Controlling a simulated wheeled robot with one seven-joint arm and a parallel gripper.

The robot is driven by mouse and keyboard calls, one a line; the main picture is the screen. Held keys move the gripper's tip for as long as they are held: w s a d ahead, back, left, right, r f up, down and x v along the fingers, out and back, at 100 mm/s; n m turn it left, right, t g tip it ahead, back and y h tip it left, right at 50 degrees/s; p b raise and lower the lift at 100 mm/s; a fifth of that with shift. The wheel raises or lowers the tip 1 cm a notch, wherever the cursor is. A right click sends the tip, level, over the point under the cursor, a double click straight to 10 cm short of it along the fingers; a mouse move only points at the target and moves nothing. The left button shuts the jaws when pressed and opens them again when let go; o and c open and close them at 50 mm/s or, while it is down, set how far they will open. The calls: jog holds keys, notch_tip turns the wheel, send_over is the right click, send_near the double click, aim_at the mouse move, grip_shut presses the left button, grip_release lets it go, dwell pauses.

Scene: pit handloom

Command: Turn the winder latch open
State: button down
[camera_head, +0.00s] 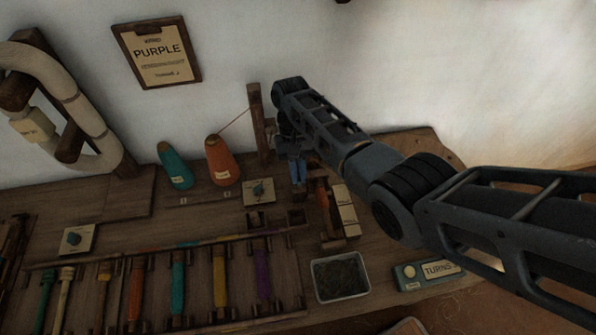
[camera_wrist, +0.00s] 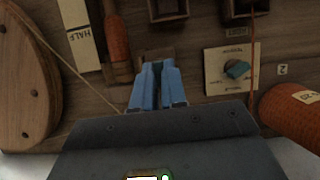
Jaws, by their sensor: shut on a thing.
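My gripper (camera_head: 298,172) has blue fingers and reaches down beside the winder at the back of the bench. In the wrist view my gripper (camera_wrist: 157,70) is shut, with its tips at a small brown wooden piece (camera_wrist: 153,53), which I take for the winder latch. The fingers hide much of it, and its turn angle cannot be read. Just beside it is a bobbin wound with orange-brown thread (camera_wrist: 116,40), also in the head view (camera_head: 322,192). A pale strip marked HALF (camera_wrist: 79,35) lies along the bobbin.
An orange cone (camera_head: 222,160) and a teal cone (camera_head: 175,165) stand nearby. A panel with a teal knob (camera_head: 259,192) is close. A grey tray (camera_head: 340,276) and a bobbin rack (camera_head: 200,325) are in front.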

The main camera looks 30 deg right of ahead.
jog(key=c, duration=1.2)
grip_release()
jog(key=v, duration=0.7)
jog(key=shift+w+r, duration=0.15)
jog(key=shift+r, duration=0.25)
